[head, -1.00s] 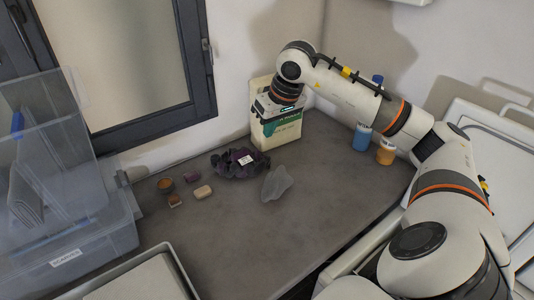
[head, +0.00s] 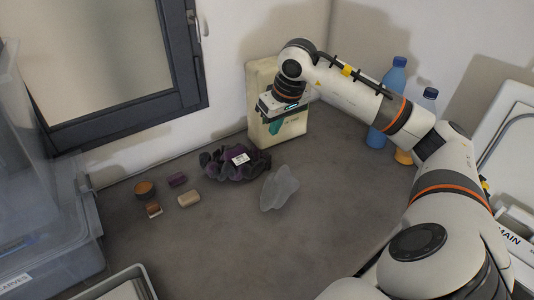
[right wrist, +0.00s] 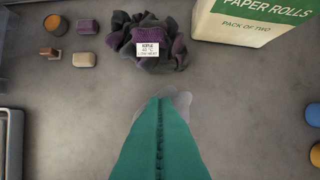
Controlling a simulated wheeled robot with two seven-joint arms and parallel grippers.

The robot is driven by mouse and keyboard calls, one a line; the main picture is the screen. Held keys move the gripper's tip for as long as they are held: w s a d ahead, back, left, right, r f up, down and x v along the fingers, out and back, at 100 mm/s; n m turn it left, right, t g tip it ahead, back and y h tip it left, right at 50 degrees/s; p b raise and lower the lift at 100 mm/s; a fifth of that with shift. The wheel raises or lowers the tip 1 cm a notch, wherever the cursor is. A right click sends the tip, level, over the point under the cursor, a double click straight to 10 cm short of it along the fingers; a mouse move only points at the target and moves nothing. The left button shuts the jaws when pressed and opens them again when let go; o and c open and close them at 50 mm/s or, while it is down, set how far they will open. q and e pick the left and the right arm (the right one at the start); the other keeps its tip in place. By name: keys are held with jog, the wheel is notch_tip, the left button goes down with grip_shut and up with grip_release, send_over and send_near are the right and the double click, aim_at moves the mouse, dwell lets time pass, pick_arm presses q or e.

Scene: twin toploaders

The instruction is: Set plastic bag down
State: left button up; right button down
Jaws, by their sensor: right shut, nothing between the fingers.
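The plastic bag (head: 279,188) is a crumpled, translucent grey shape lying on the grey counter (head: 240,250), in front and to the right of a dark purple cloth (head: 222,166) with a white label. My right gripper (head: 273,127) hangs above the counter in front of the paper rolls pack (head: 262,80), its teal fingers pointing down. The fingers are shut and empty, apart from the bag. In the right wrist view the shut fingers (right wrist: 158,103) cover most of the bag (right wrist: 182,101); only a pale edge shows. My left gripper is not in view.
Several small blocks (head: 189,199) lie left of the cloth. Blue bottles (head: 391,95) stand at the right behind my arm, with an orange container (head: 403,157). A clear bin (head: 50,230) is at the left. The front middle counter is bare.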

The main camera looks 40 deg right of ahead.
jog(key=b, duration=0.8)
send_over(277, 189)
jog(key=w+d, duration=0.2)
jog(key=w, duration=0.1)
notch_tip(277, 189, down, 10)
jog(key=shift+a, duration=0.1)
jog(key=shift+f+b, duration=0.35)
jog(key=shift+b, duration=0.1)
jog(key=shift+f, duration=0.15)
jog(key=shift+w+f, duration=0.2)
jog(key=shift+f, duration=0.35)
jog(key=p+x, duration=0.1)
jog(key=x, duration=0.7)
jog(key=shift+w+f, duration=0.1)
jog(key=shift+f, duration=0.1)
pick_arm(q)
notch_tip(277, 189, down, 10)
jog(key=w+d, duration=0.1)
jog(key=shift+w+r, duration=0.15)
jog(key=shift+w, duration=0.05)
